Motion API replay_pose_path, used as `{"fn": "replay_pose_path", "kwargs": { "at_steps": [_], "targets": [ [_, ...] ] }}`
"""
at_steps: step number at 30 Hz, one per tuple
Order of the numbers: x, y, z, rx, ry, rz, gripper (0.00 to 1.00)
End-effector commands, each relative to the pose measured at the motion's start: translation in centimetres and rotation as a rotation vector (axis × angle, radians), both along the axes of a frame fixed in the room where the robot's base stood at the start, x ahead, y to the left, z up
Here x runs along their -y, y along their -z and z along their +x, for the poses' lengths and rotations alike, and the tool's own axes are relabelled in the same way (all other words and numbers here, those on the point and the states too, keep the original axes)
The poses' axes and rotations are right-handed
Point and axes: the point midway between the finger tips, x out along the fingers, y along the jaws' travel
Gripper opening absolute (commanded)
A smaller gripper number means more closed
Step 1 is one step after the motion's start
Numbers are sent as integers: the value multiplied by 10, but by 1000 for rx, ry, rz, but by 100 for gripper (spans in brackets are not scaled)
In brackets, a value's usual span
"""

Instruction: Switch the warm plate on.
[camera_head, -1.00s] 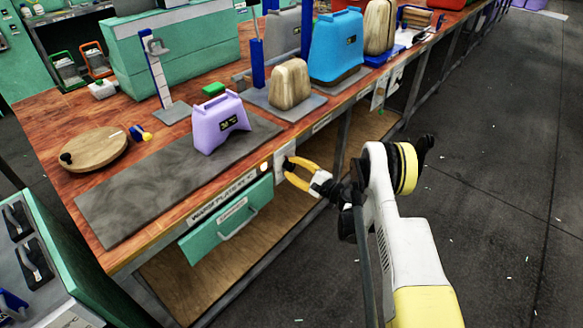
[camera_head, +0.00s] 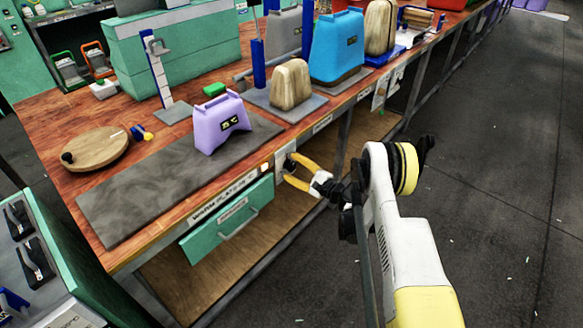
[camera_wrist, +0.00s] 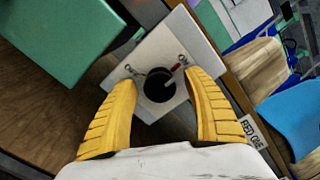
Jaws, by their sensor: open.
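The warm plate (camera_head: 130,195) is a flat grey slab on the bench's front edge, with a "warm plate" label below it. A white switch panel (camera_head: 279,163) is on the bench front, right of the green drawer. In the wrist view the panel (camera_wrist: 187,38) carries a round black knob (camera_wrist: 159,85) with two small markings above it; the right one seems to read ON, with a red mark beside it. Which way the knob points is unclear. My gripper (camera_head: 288,169) is open, its yellow fingers on either side of the knob in the wrist view (camera_wrist: 163,86). Contact is not visible.
A purple case (camera_head: 221,123) stands on the slab's right end. A green drawer (camera_head: 228,220) with a handle is below the slab. A round wooden board (camera_head: 95,149) lies behind it. Blue (camera_head: 337,48) and wooden cases stand farther right.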

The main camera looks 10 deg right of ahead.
Motion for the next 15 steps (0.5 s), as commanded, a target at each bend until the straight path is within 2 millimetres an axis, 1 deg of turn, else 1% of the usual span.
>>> {"fn": "replay_pose_path", "kwargs": {
  "at_steps": [2, 5, 8, 10, 11, 12, 14, 15],
  "targets": [
    [0, -2, 0, 0, 1, 0, 59],
    [0, -11, 0, 0, 1, 0, 59],
    [0, -29, 0, 0, 0, 0, 59],
    [0, -45, 0, 0, 1, 1, 59],
    [0, -51, 0, 1, 1, 2, 63],
    [0, -60, 0, 1, 1, 2, 64],
    [1, -72, 0, 0, 2, 2, 59],
    [0, -78, 0, 0, 2, 2, 59]
  ]
}}
